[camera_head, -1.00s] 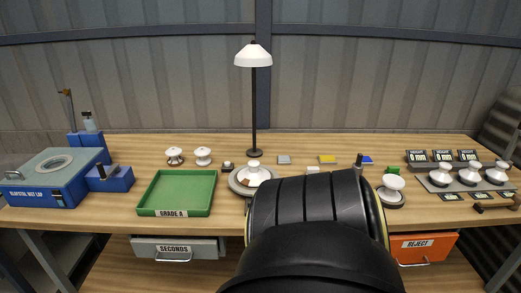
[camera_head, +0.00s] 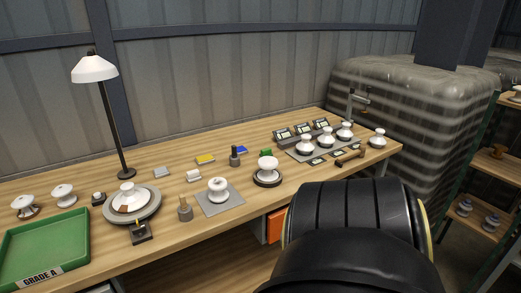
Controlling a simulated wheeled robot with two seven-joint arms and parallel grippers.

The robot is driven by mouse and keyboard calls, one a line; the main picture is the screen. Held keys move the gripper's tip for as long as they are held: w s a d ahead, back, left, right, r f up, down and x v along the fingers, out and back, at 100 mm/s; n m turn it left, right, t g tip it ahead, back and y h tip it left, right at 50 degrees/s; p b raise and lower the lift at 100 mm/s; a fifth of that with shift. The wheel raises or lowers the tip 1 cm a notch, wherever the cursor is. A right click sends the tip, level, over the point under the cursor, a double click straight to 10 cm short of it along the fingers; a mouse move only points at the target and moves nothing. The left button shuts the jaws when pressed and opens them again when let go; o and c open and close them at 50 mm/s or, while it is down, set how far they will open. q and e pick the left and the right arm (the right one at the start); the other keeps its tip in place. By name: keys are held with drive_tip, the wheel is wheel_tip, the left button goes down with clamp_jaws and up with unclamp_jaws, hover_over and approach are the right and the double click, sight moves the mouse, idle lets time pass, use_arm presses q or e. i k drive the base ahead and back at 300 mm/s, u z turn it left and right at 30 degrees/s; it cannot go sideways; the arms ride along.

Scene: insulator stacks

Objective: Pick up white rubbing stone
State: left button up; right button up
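The white rubbing stone appears to be the small white block (camera_head: 193,176) lying on the wooden bench (camera_head: 299,167). It is right of a flat grey block (camera_head: 162,172) and in front of a flat yellow block (camera_head: 205,159). Neither gripper shows in the head view. A large black part of my own body fills the lower right of the view, and no fingers can be seen on it.
An insulator on a grey mat (camera_head: 236,202) and a small wooden-based tool (camera_head: 185,209) stand in front of the white block. A lamp (camera_head: 95,70), a turntable (camera_head: 150,212) and a green tray (camera_head: 15,245) are at left. Insulators on a scale plate (camera_head: 297,153) are at right.

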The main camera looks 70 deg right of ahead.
sight(194, 175)
drive_tip(key=z, duration=2.15)
